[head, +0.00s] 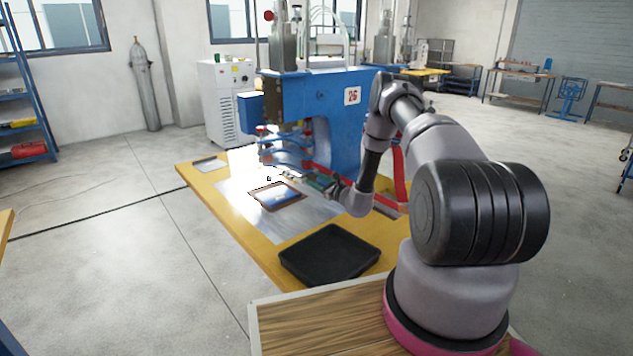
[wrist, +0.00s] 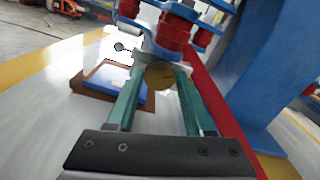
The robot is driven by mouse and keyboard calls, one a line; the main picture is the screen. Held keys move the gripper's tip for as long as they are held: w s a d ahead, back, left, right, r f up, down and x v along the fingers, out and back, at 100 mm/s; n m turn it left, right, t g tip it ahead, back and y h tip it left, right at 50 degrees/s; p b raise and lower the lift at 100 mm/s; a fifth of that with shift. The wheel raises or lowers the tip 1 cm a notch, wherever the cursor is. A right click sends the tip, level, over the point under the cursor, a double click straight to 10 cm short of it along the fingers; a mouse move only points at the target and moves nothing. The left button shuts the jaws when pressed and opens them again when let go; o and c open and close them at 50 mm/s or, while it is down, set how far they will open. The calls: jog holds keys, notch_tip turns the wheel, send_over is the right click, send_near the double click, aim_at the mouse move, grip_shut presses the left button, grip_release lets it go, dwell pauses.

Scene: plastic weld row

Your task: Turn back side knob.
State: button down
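A round brass-coloured knob (wrist: 160,76) sits between my gripper's fingertips in the wrist view. Red and blue parts of the blue welding machine (head: 337,115) are just behind it. My gripper (wrist: 160,80) has two green fingers, one on each side of the knob. The gap between them is about as wide as the knob; I cannot tell whether both fingers touch it. In the head view my gripper (head: 309,178) reaches low to the machine's front, over the worktable. The knob is too small to make out there.
A brown-framed blue piece (head: 277,196) lies on the metal plate, left of my fingers. A black tray (head: 329,255) stands on the yellow table edge nearer me. A red strip (wrist: 212,108) and the machine's blue body are close on the right in the wrist view.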

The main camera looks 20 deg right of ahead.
jog(key=m, duration=0.4)
jog(key=shift+m, duration=0.4)
jog(key=shift+c, duration=1.5)
grip_release()
jog(key=shift+d, duration=0.1)
jog(key=v, duration=1)
jog(key=shift+s, duration=0.4)
jog(key=shift+d, duration=0.15)
